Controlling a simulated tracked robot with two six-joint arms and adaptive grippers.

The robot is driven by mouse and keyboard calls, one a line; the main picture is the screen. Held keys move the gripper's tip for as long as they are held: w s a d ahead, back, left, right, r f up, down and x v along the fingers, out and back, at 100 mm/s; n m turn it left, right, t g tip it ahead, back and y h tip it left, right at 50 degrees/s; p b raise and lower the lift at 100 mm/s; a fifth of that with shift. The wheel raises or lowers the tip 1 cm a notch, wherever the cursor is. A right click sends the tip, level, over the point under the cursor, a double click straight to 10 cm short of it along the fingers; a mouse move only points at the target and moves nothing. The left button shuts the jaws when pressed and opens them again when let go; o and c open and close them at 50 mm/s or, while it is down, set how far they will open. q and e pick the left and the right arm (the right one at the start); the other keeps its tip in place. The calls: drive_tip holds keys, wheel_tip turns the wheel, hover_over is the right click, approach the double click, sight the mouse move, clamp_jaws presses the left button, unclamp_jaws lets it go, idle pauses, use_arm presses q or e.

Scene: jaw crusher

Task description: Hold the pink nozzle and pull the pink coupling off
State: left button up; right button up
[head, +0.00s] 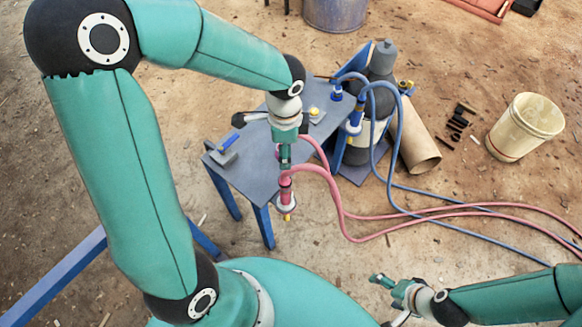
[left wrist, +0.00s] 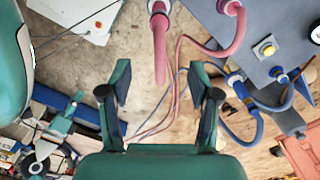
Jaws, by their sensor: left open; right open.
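The pink coupling (head: 286,183) is at the end of a pink hose at the table's front edge, joined to the pink nozzle (head: 285,200) with its pale collar; where one ends and the other begins is hard to tell. In the left wrist view, a pink fitting with a pale ring (left wrist: 158,8) is at the top, with pink hose hanging from it. My left gripper (head: 285,163) is open just above the coupling in the head view; its fingers (left wrist: 160,70) stand wide apart, with nothing gripped. My right gripper (head: 380,281) is open and empty at lower right, away from the table.
The grey table (head: 245,178) on blue legs carries a small clamp-like tool (head: 225,146) and a yellow button (head: 316,111). Blue hoses (head: 375,105) and a dark cylinder (head: 382,62) stand behind. Pink hoses (head: 400,222) trail right across the floor. A bucket (head: 525,127) stands far right.

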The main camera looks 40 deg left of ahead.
sight(287, 178)
use_arm(q)
wheel_tip(287, 178, down, 16)
drive_tip(key=shift+f+b, duration=0.1)
drive_tip(key=shift+b, duration=1.05)
drive_tip(key=shift+c, duration=0.2)
